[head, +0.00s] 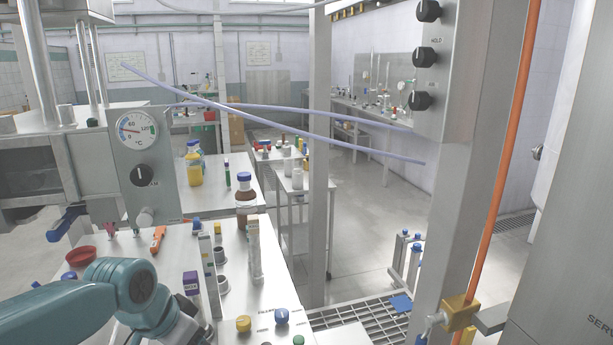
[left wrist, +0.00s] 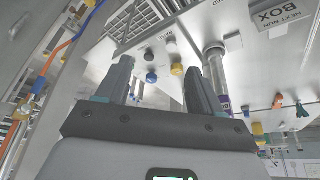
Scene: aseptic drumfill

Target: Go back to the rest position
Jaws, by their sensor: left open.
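My left gripper (left wrist: 160,75) shows in the left wrist view with its two dark fingers spread apart. Nothing shows held between them. A clear tube with a purple end (left wrist: 216,68) appears just right of the right finger; I cannot tell whether they touch. My right gripper is in neither view.
A steel post (head: 318,150) and an orange hose (head: 505,150) rise to the right. Open floor lies beyond.

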